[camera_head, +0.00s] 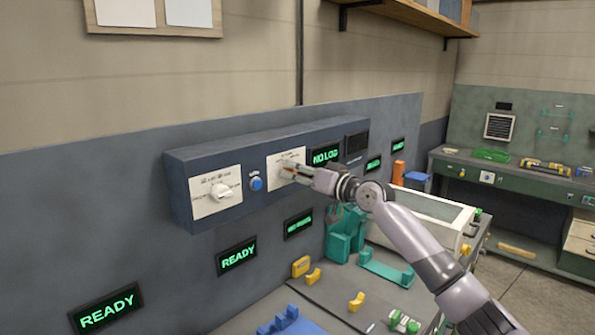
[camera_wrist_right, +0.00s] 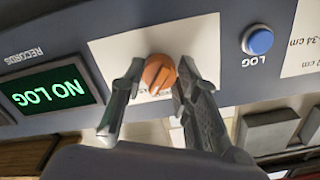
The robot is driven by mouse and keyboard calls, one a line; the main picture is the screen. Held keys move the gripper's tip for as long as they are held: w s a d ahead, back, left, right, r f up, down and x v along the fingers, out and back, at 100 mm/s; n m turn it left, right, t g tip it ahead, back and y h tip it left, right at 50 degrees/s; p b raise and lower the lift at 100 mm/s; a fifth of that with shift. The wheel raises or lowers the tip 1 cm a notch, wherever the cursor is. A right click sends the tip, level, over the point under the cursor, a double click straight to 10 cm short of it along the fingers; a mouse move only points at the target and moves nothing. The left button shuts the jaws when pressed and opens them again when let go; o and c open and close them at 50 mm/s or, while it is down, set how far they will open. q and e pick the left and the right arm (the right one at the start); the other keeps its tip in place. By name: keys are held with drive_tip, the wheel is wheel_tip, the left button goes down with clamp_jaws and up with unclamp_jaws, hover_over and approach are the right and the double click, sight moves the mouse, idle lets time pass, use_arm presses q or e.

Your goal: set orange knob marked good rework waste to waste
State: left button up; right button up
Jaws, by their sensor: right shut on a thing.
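The orange knob (camera_wrist_right: 158,74) sits on a white label plate (camera_wrist_right: 112,48) in the right wrist view, which looks upside down. My right gripper (camera_wrist_right: 159,78) has one finger on each side of the knob and is shut on it. In the head view my right gripper (camera_head: 287,171) reaches the same plate (camera_head: 291,155) on the blue-grey wall box and mostly covers the knob. The plate's position words are too small or hidden to read, so I cannot tell which mark the knob points at. My left gripper is out of view.
A white knob (camera_head: 223,191) on its own plate and a blue button (camera_head: 256,184) are left of my gripper on the box (camera_head: 190,155). A green NO LOG display (camera_head: 326,155) is just right. Below are READY displays (camera_head: 237,256) and a bench with teal and yellow holders.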

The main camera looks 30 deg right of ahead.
drive_tip(key=shift+m, duration=0.6)
drive_tip(key=o, duration=1.2)
drive_tip(key=shift+c, duration=0.2)
drive_tip(key=v, duration=1.2)
